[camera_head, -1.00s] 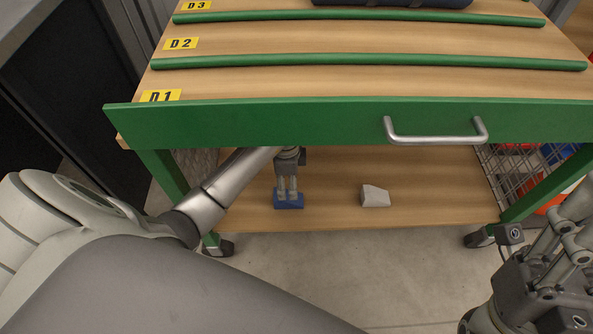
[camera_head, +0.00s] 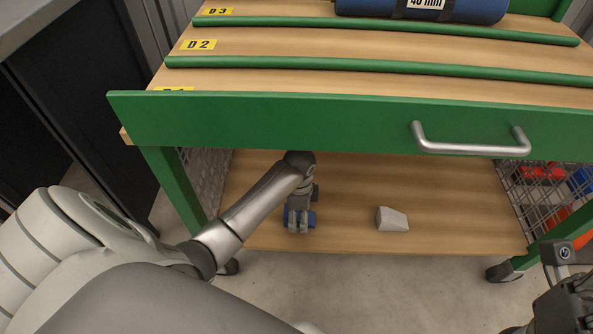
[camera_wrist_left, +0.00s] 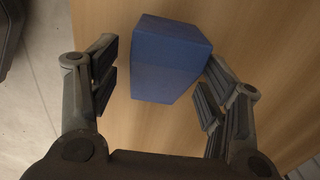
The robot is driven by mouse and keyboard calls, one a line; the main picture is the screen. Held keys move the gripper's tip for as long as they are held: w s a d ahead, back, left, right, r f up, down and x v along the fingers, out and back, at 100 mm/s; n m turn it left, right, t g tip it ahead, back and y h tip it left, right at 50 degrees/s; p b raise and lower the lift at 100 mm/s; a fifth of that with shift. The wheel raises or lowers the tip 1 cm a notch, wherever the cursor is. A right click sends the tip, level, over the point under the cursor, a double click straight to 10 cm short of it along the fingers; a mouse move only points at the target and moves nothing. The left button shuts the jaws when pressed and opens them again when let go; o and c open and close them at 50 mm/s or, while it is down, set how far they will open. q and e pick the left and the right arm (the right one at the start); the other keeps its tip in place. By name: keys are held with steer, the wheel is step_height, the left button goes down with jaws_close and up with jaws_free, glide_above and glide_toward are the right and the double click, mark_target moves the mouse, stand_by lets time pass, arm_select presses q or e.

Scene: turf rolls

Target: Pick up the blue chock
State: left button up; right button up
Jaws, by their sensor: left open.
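The blue chock (camera_head: 312,219) lies on the wooden lower shelf of the cart, partly hidden behind the fingers of my left gripper (camera_head: 298,226) in the head view. In the left wrist view the blue chock (camera_wrist_left: 172,55) sits between the two open fingers of my left gripper (camera_wrist_left: 162,68). A gap shows between the left finger and the chock; the right finger is close to its side, and I cannot tell if they touch. My right gripper (camera_head: 565,295) is only partly in view at the bottom right corner, its fingers unclear.
A light grey chock (camera_head: 392,219) lies on the lower shelf (camera_head: 450,200) to the right. Above hangs the green front panel (camera_head: 300,125) with a metal handle (camera_head: 470,140). A blue roll (camera_head: 425,8) lies on top. Wire mesh (camera_head: 205,180) and green legs bound the shelf.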

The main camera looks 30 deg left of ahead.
arm_select(q)
steer(key=shift+f, duration=0.3)
steer(key=c, duration=1.3)
steer(key=shift+o, duration=0.2)
